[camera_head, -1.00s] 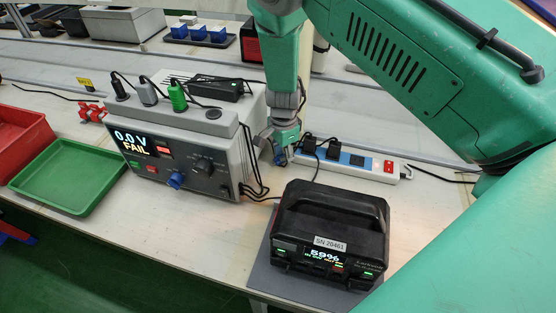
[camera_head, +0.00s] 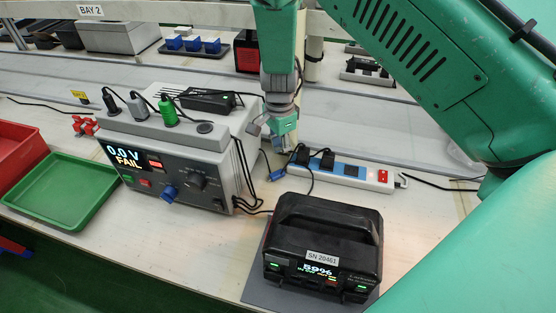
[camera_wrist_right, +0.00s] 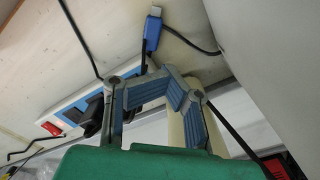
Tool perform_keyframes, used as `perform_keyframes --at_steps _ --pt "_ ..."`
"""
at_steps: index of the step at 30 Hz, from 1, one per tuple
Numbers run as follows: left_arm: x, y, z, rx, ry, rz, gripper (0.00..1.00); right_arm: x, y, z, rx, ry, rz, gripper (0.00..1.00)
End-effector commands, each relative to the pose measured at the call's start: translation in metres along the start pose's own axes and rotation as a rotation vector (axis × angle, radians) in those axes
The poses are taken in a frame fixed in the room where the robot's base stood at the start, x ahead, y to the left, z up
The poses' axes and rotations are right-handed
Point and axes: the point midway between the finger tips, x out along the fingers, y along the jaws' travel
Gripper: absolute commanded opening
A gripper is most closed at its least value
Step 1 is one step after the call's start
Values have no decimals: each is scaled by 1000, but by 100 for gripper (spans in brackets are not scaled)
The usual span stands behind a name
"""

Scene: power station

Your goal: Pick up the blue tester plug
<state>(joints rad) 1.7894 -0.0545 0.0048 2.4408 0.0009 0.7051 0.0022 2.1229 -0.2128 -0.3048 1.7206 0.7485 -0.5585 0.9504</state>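The blue tester plug (camera_wrist_right: 152,35) lies on the bench with its pale metal tip at the top of the right wrist view and a dark cable on it. In the head view it is a small blue piece (camera_head: 277,174) just below my right gripper. My right gripper (camera_head: 266,138) points down between the grey tester (camera_head: 170,170) and the power strip. Its ridged fingers (camera_wrist_right: 168,80) look apart, with nothing held, and the plug lies beyond their tips. The tester reads 0.0 V FAIL. My left gripper is not in view.
The power strip (camera_head: 345,171) with black plugs lies close on the right. A black power pack (camera_head: 325,235) stands in front on a grey mat. Cables run along the tester's right side. A green tray (camera_head: 62,190) and a red bin (camera_head: 12,150) are at left.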

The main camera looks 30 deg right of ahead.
Motion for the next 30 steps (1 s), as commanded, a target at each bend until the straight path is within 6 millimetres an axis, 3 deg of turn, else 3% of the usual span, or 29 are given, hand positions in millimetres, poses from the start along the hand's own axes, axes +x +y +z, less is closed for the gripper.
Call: perform_keyframes --at_steps 6,14,15,21,22,30 --pt "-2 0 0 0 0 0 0 -25 -1 1 -1 1 -1 0" --pt "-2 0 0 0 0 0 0 -27 0 0 -1 0 1 0" --pt "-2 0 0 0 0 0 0 -27 0 0 -1 0 1 4" --pt "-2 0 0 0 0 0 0 -27 0 0 -1 -1 0 74" --pt "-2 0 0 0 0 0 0 -27 0 0 -1 -1 0 80" --pt "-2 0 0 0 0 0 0 -27 -1 0 -1 0 0 80"
